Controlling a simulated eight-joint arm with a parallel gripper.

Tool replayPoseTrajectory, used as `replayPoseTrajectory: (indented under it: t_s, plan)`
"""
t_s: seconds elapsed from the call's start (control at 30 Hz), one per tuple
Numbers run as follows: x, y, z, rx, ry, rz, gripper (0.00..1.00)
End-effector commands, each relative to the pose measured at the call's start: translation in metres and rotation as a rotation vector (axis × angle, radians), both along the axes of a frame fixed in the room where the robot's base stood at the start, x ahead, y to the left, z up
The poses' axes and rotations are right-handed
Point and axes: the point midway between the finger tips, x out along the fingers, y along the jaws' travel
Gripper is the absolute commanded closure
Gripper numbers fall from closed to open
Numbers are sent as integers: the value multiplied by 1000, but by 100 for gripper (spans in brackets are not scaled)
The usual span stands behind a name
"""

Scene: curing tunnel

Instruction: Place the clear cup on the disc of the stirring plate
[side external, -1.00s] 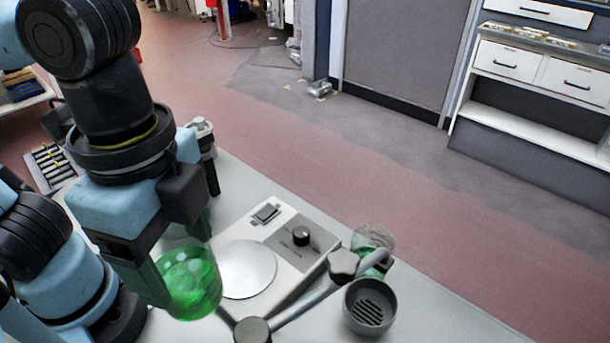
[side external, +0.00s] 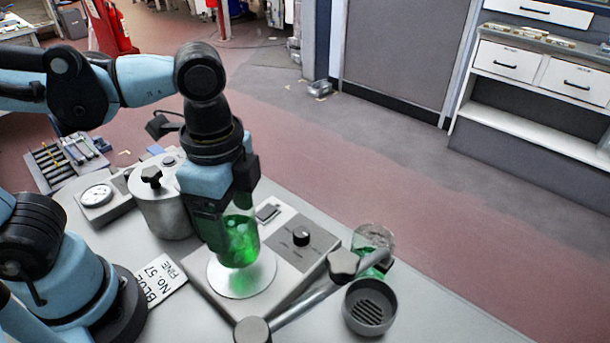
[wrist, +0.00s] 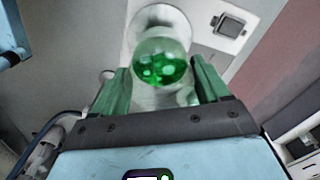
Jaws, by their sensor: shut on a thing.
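The clear cup (side external: 240,244) holds bright green liquid and stands upright between the green fingers of my gripper (side external: 233,228), which is shut on it. The cup is over the pale round disc (side external: 257,287) of the stirring plate (side external: 293,263). Whether its base touches the disc or hovers just above it, I cannot tell. In the wrist view the cup (wrist: 160,68) sits between both fingers, with part of the disc (wrist: 163,14) beyond it. The near finger and gripper body hide part of the cup in the side view.
A jointed rod (side external: 305,300) with a knob (side external: 343,264) crosses the plate's right side. A metal canister (side external: 163,210), a dial gauge (side external: 97,196) and a lettered card (side external: 160,284) lie left.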

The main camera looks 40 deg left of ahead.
Motion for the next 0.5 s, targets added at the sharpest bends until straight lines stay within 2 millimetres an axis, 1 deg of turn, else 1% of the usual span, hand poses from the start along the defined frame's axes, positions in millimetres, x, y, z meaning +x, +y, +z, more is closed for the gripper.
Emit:
replayPoseTrajectory:
  t_s: [0.3, 0.5]
  plan:
    - [0, 0, -32, 0, 0, 0, 61]
    - [0, 0, -38, 0, 0, 0, 61]
